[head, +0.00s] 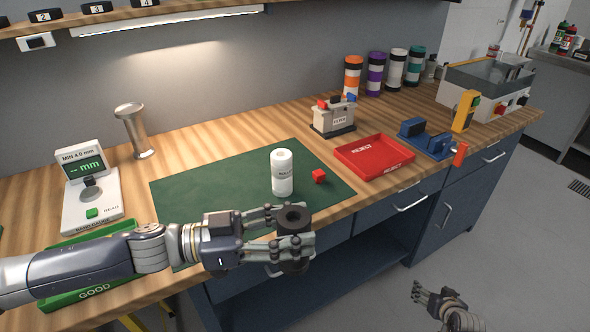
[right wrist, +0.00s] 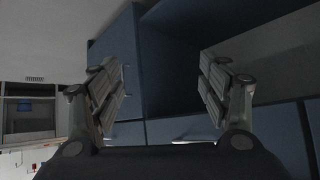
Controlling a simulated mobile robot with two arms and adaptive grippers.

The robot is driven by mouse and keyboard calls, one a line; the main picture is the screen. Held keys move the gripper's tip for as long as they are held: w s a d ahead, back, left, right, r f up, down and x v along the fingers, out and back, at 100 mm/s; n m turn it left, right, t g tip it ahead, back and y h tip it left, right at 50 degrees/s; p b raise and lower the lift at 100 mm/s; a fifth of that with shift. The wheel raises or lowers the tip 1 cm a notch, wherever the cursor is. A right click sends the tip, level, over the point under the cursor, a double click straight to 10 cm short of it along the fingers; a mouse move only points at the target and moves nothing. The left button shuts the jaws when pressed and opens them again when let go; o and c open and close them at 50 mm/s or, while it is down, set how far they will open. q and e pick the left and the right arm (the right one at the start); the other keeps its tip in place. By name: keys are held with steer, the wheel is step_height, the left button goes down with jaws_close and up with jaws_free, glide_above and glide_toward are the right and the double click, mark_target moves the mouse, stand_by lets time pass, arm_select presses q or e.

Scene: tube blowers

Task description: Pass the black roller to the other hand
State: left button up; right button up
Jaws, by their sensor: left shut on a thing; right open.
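The black roller (head: 293,217) is upright between the fingers of my left gripper (head: 292,235), which is shut on it. The roller has a dark round top with a hole in it. The left gripper holds it in front of the workbench's front edge, near the green mat. My right gripper (head: 438,298) is low at the bottom right, over the floor and well apart from the roller. In the right wrist view its fingers (right wrist: 165,95) are spread wide with nothing between them.
A red reject tray (head: 375,157), green good tray (head: 85,292) and gauge (head: 90,195) stand on the bench.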

steer(key=w+a+r+m+t+y, duration=0.1)
steer(key=w+a+r+t, duration=0.1)
steer(key=w+r, duration=0.7)
steer(key=w+a+r+t+y, duration=0.15)
steer(key=w+r, duration=0.35)
steer(key=r, duration=0.8)
steer(key=w+a+r+n+g+y, duration=0.2)
steer(key=a+r+y, duration=0.5)
steer(key=a+r, duration=1.4)
steer(key=s+a+r+n+g, duration=0.2)
steer(key=s+a+r+g, duration=0.3)
steer(key=s+a, duration=0.4)
steer(key=s+a+r+n+g, duration=0.2)
steer(key=s+a+r, duration=0.45)
steer(key=a, duration=0.45)
arm_select(q)
steer(key=shift+r, duration=0.1)
arm_select(e)
steer(key=r+g+h, duration=0.2)
steer(key=g+h, duration=0.1)
steer(key=h, duration=0.5)
glide_above(293, 223)
steer(key=shift+s+d+f+t, duration=0.15)
steer(key=shift+f+t, duration=0.1)
steer(key=shift+f, duration=0.35)
steer(key=f, duration=0.3)
steer(key=w+f, duration=0.1)
steer(key=f, duration=0.7)
steer(key=shift+w+a, duration=0.2)
steer(key=shift+w, duration=0.2)
